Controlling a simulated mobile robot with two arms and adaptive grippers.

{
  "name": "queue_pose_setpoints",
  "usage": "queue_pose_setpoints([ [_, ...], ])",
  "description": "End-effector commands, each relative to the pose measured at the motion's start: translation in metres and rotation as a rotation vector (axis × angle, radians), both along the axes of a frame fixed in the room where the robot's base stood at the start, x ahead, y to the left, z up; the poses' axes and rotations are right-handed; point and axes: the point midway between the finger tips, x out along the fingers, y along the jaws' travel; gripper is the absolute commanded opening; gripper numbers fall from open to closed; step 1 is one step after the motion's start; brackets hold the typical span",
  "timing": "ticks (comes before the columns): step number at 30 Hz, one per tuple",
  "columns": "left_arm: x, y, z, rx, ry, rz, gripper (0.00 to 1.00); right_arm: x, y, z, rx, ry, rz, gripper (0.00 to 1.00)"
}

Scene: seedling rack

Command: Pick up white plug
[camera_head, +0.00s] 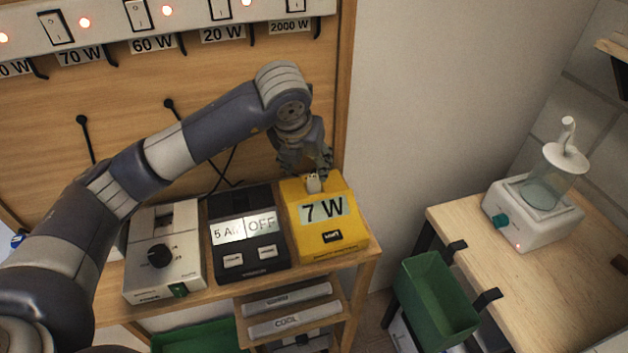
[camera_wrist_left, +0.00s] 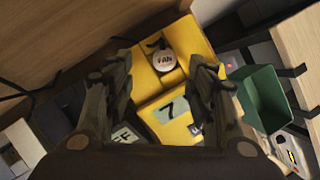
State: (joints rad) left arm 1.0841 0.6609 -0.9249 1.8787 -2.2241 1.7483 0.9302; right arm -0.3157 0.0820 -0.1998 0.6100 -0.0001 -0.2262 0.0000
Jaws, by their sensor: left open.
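The white plug (camera_head: 313,183) sits on top of the yellow device (camera_head: 325,226) marked "7 W". In the left wrist view the plug (camera_wrist_left: 163,60) shows a round face with the label "FAN" and a dark cable behind it. My left gripper (camera_head: 318,172) is open, close above the plug in the head view. In the left wrist view its two fingers (camera_wrist_left: 165,78) stand apart, one on each side of the plug. I cannot tell whether they touch it. My right gripper is not in view.
A black device (camera_head: 246,235) and a white device with a dial (camera_head: 163,255) stand left of the yellow one. A switch panel (camera_head: 185,20) hangs above. A green bin (camera_head: 437,297) and a table with a white machine (camera_head: 535,212) are at right.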

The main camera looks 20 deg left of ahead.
Motion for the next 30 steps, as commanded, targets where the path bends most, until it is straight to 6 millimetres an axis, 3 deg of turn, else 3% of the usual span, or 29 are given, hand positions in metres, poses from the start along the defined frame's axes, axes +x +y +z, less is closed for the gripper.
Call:
queue_pose_setpoints([
  [5,0.005,-0.003,-0.013,0.000,0.004,0.000,0.51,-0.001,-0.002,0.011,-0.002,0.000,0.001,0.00],
  [13,0.018,-0.007,-0.047,-0.001,0.002,0.000,0.51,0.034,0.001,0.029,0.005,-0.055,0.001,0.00],
  [21,0.020,-0.007,-0.052,0.000,-0.001,-0.001,0.51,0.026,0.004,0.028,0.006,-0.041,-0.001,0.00],
  [28,0.020,-0.007,-0.051,-0.001,-0.001,0.000,0.02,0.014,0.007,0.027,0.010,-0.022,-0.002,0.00],
  [30,0.020,-0.007,-0.051,-0.001,-0.001,0.000,0.02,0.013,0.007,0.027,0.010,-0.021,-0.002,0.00],
])
